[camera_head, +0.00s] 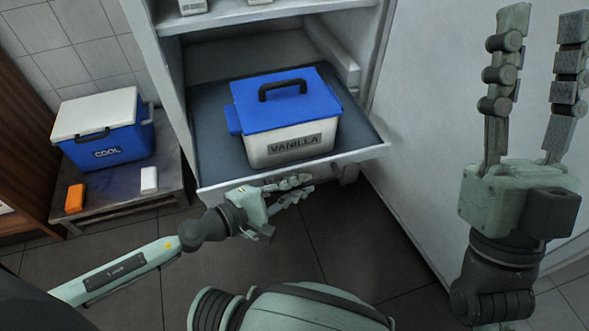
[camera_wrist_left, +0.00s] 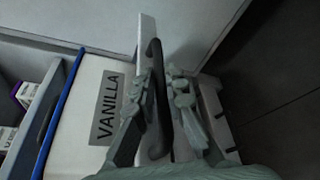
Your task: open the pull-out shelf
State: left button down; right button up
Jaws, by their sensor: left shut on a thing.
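The pull-out shelf (camera_head: 215,160) is a dark grey board with a pale front edge, standing out from the white cabinet. A white box with a blue lid, labelled VANILLA (camera_head: 287,122), sits on it. My left gripper (camera_head: 299,187) is at the shelf's front edge, its fingers partly covering the front. In the left wrist view the left gripper (camera_wrist_left: 166,82) is shut around the black shelf handle (camera_wrist_left: 153,52), beside the VANILLA box (camera_wrist_left: 91,112). My right gripper (camera_head: 544,20) is raised at the right, fingers apart and empty.
A blue cooler with a white lid (camera_head: 106,127) stands on a low table (camera_head: 110,205) at the left, with an orange item (camera_head: 75,198) and a white item (camera_head: 149,180). A white cabinet side (camera_head: 430,130) is at the right. Tiled floor (camera_head: 335,245) is free in front.

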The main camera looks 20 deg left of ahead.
pick_arm(q)
jog(key=shift+s+d, duration=0.25)
jog(key=shift+s, duration=0.05)
jog(key=c, duration=1.8)
grip_release()
jog(key=shift+c, duration=0.2)
notch_tip(320, 180, up, 10)
